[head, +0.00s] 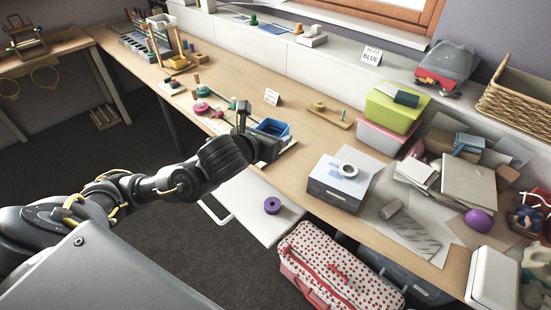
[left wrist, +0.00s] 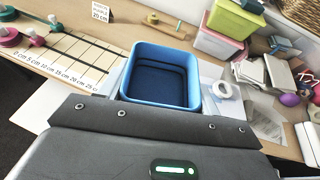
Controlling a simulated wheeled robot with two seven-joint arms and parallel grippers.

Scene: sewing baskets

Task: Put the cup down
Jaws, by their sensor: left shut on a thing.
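The cup is a blue, square, open-topped container (head: 273,127). In the left wrist view the blue cup (left wrist: 162,78) is large and directly ahead of my gripper, with its open top facing the camera and its dark blue inside looking empty. My left gripper (head: 267,146) is shut on the cup, near the front edge of the long wooden worktop (head: 300,155). I cannot tell whether the cup's underside touches the worktop. My right gripper is in neither view.
A marked measuring board (left wrist: 68,58) with pink and green spools lies left of the cup. A small card (head: 271,97) stands behind it. A grey box with a white ring (head: 347,170) stands to the right. A pulled-out white board (head: 250,205) holding a purple ring (head: 272,205) is below.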

